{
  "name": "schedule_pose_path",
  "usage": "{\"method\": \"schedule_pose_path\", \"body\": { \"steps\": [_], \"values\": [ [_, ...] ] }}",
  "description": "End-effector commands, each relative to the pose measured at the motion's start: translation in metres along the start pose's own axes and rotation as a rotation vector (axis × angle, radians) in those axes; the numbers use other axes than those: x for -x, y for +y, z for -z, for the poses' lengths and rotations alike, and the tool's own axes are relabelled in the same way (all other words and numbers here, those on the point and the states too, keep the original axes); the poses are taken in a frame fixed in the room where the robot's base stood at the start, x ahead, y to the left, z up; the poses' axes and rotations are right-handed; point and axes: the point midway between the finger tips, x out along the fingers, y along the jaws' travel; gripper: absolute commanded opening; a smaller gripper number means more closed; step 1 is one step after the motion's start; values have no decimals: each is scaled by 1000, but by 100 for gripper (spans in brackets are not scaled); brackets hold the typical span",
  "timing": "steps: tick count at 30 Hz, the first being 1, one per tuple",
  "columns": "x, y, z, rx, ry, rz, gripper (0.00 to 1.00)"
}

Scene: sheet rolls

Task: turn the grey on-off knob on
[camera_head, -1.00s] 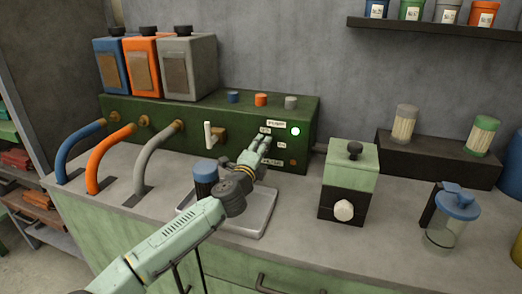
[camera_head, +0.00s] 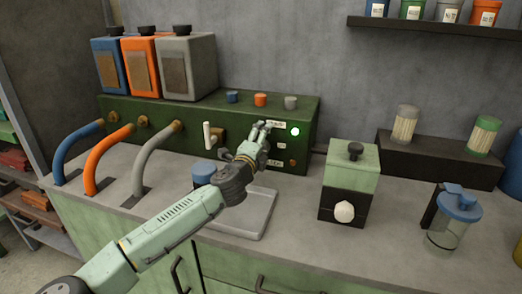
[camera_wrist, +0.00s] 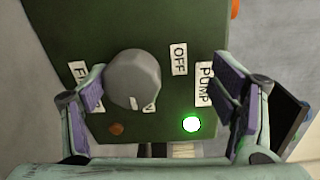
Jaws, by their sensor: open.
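The grey knob (camera_wrist: 137,80) sits on the face of the dark green panel (camera_wrist: 120,20) in the wrist view. An OFF label (camera_wrist: 179,59) is beside it, and another label is mostly hidden at the knob's lower edge. My gripper (camera_wrist: 164,95) is open, with one finger on each side of the knob. The knob is nearer the left finger; contact cannot be told. In the head view my gripper (camera_head: 267,125) is in front of the green panel (camera_head: 150,115) and hides this knob.
A lit green lamp (camera_wrist: 191,124) is near the PUMP label (camera_wrist: 205,84). A brown lamp (camera_wrist: 116,129) looks unlit. A white lever (camera_head: 208,135) stands left of my gripper; a blue-topped container (camera_head: 204,168) and tray (camera_head: 257,222) are below. A green-and-black machine (camera_head: 350,180) stands right.

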Motion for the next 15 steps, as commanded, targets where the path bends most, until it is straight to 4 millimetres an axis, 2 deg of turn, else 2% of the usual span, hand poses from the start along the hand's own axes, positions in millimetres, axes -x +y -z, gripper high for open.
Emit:
{"method": "schedule_pose_path", "body": {
  "steps": [1, 3, 6, 9, 15],
  "values": [
    [3, -33, -5, -20, -2, 35, 60],
    [3, -47, -6, -23, -1, 36, 67],
    [4, -62, -8, -24, 0, 37, 72],
    [5, -72, -9, -25, 1, 38, 71],
    [5, -78, -9, -22, 3, 38, 70]
  ]
}}
